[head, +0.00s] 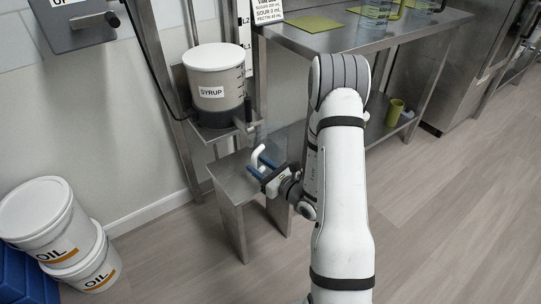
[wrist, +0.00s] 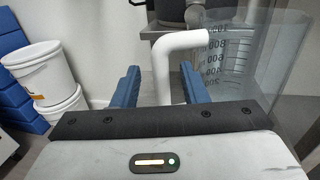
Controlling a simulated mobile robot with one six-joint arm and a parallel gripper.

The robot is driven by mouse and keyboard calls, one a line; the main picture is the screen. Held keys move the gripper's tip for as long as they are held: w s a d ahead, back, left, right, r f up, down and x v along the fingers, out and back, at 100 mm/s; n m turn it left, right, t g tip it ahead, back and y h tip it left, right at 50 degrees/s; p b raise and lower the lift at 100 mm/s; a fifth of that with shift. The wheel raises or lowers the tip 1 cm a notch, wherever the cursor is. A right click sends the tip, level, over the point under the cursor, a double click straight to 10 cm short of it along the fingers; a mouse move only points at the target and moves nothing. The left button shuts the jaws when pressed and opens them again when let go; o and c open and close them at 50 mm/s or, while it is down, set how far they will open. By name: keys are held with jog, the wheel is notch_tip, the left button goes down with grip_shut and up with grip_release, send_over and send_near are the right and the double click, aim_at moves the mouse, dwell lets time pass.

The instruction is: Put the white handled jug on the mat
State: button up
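The jug is a clear measuring jug with graduation marks (wrist: 240,60) and a white handle (wrist: 162,72). It stands on a low steel stand (head: 229,184) below the syrup tank; in the head view its clear body is hard to make out and the white handle (head: 258,157) shows by my gripper. My gripper (head: 264,166) is open, with its blue fingers on either side of the handle in the wrist view (wrist: 160,85). Gaps show between the handle and both fingers. An empty yellow-green mat (head: 307,23) lies on the steel table.
The syrup tank (head: 214,72) and its valve are above the stand. The steel table (head: 335,40) also holds other mats and jugs at the back. A green cup (head: 394,112) is on its lower shelf. White oil buckets (head: 44,220) stand at left.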

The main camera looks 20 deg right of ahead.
jog(key=shift+x, duration=1.45)
jog(key=shift+c, duration=0.4)
grip_shut()
